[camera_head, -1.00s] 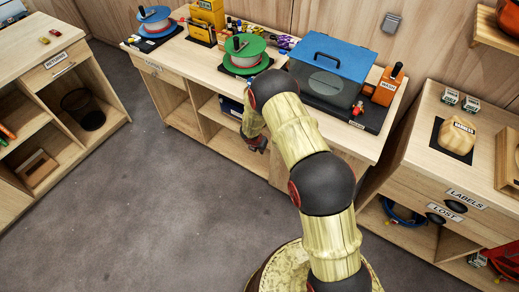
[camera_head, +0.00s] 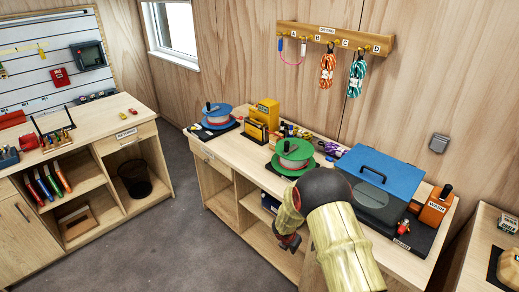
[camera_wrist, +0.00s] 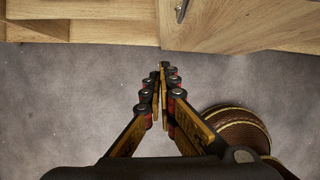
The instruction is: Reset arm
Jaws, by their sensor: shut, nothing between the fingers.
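My gripper (camera_head: 290,241) hangs low in front of the middle bench in the head view, beside the bench's open shelves. My bamboo-textured arm (camera_head: 343,240) reaches up from the bottom edge and bends down to it. In the wrist view my gripper (camera_wrist: 162,72) has its two fingers together with nothing between them. It points over the grey floor (camera_wrist: 70,100) toward the wooden bench front (camera_wrist: 110,32). Part of my round base shows at the lower right there.
The middle bench carries a green reel (camera_head: 293,154), a blue reel (camera_head: 217,115), a yellow box (camera_head: 266,112) and a blue-lidded case (camera_head: 380,172). A peg rail (camera_head: 335,38) holds coiled ropes on the wall. A bin (camera_head: 134,178) sits under the left bench. Floor between the benches is clear.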

